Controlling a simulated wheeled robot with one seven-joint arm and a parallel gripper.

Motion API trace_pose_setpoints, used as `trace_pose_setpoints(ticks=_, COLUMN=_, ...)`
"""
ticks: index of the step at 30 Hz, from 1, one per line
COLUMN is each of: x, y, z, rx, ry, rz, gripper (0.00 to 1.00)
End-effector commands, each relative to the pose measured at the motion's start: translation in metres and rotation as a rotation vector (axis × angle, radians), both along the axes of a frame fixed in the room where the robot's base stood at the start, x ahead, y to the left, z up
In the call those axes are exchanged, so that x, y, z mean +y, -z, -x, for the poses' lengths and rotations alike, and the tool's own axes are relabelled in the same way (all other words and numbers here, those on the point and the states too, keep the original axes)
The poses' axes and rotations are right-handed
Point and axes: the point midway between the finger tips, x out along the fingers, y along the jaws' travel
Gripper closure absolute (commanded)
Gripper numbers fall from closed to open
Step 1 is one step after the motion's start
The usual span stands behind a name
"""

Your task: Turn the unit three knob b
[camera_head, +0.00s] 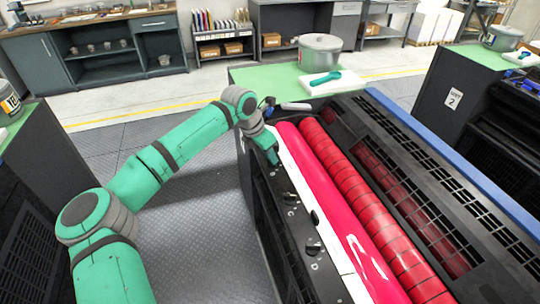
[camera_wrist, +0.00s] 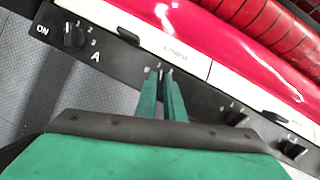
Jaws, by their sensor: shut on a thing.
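The ink unit in front of me has a black control strip (camera_head: 327,279) along its near edge. My gripper (camera_head: 273,160) reaches down to the strip's far part. In the wrist view my gripper (camera_wrist: 164,78) has its two green fingers close together, pinching a knob between knob A (camera_wrist: 75,37) and knob C (camera_wrist: 237,118). The fingers hide most of that knob, and its letter cannot be read; its place in the row fits knob b. Small dial marks show just beyond the fingertips. Knob D (camera_wrist: 293,148) is at the lower right.
A pink roller (camera_head: 335,195) and a red roller (camera_head: 365,205) lie beside the strip, behind a white edge. Another unit labelled 2 (camera_head: 453,98) is at right. The floor at left is clear.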

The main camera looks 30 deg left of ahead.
Motion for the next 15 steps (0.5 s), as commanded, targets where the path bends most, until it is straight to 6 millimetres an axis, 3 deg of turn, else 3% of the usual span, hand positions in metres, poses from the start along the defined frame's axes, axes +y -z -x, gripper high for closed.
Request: trace_pose_setpoints(ticks=15, x=-0.0001, y=0.0000, z=0.0008, rx=0.002, ry=-0.098, rz=-0.001, gripper=1.00)
